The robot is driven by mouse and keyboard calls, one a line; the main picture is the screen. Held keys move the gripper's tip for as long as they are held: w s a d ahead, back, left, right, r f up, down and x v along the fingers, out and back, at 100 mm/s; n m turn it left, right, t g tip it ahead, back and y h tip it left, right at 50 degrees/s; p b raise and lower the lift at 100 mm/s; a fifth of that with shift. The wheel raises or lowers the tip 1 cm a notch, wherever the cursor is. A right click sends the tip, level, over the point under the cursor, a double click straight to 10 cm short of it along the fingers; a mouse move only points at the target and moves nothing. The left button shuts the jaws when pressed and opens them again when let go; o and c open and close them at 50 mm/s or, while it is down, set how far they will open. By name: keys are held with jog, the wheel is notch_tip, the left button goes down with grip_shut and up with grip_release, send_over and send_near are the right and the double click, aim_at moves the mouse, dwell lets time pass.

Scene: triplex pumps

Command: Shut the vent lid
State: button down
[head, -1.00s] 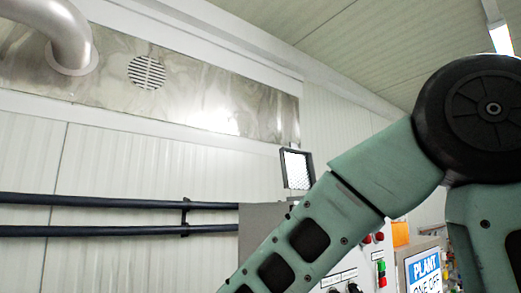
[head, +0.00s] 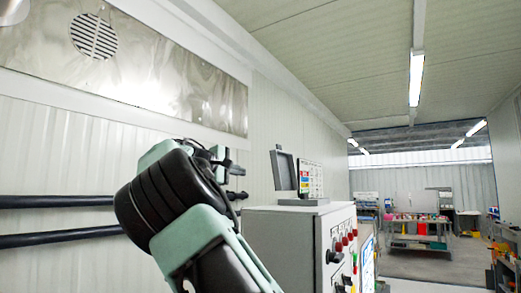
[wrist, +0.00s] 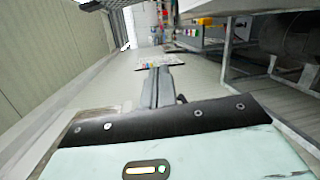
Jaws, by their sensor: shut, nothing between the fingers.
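The vent lid (head: 284,171) is a grey framed flap in the head view. It stands up, open and slightly tilted, on a low grey base (head: 301,201) on top of a light grey control cabinet (head: 285,235). My gripper (head: 235,169) is to the left of the lid in the picture and looks apart from it. In the wrist view my gripper (wrist: 158,82) is shut and empty, its fingers pointing away from the camera. I cannot clearly pick out the lid in the wrist view.
A colourful label panel (head: 311,179) shows just right of the lid. Red and green buttons (head: 345,240) are on the cabinet front. Dark pipes (head: 60,202) run along the left wall. Open floor (head: 430,265) and a workbench (head: 420,232) are farther right.

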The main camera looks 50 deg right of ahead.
notch_tip(320, 180, up, 7)
jog(key=a+g+h, duration=0.1)
jog(key=a+h, duration=0.1)
jog(key=p, duration=0.7)
send_over(282, 167)
jog(key=w+a, duration=0.3)
jog(key=shift+w+d+r+m, duration=0.2)
jog(key=shift+d+r+m, duration=0.1)
jog(key=shift+r, duration=0.15)
jog(key=shift+s, duration=0.15)
